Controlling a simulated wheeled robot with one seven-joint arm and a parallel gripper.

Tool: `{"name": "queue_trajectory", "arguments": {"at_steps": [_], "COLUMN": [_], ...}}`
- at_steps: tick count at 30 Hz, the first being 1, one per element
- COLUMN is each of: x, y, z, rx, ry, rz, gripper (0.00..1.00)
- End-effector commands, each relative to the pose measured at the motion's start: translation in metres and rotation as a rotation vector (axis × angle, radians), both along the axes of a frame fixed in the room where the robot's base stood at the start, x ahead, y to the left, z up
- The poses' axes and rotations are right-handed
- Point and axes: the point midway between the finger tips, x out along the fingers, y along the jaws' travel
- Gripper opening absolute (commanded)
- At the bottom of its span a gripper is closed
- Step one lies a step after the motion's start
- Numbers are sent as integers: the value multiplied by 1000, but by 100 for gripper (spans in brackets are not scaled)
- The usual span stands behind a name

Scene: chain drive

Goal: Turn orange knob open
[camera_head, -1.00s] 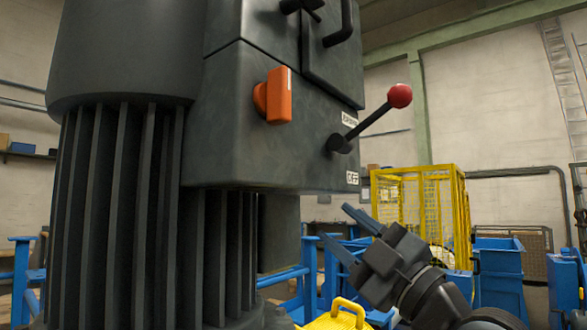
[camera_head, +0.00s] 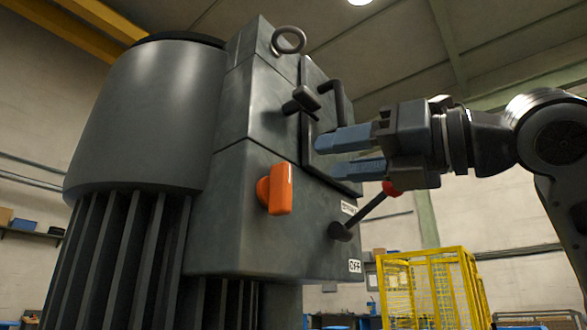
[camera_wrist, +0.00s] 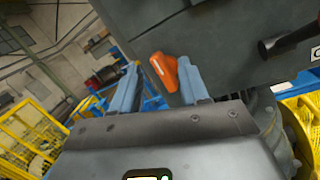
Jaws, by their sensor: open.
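The orange knob (camera_head: 280,188) sticks out from the front face of the dark grey control box (camera_head: 225,235), its grip bar upright in the head view. In the wrist view the orange knob (camera_wrist: 164,71) shows between the fingertips and looks tilted; the right finger overlaps its edge. My gripper (camera_head: 340,153) is open and empty, with two blue fingers pointing left. In the head view it is to the right of the knob and higher, apart from it. In the wrist view my gripper (camera_wrist: 160,76) has its fingers spread wide.
A lever with a red ball (camera_head: 391,188) sticks out right of the knob, close below my gripper in the picture. A black handle (camera_head: 335,100) and a dark latch (camera_head: 302,100) are above. A yellow cage (camera_head: 430,285) stands behind at the right.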

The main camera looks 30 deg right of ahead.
Motion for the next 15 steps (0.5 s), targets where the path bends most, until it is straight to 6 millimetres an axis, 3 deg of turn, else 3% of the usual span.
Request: {"name": "queue_trajectory", "arguments": {"at_steps": [6,11,15], "x": [-10,-10,1], "y": [15,18,22], "z": [1,0,1], "rx": [-285,-359,-363], "ry": [12,19,21], "rz": [-97,-121,-120], "gripper": [45,45,45]}}
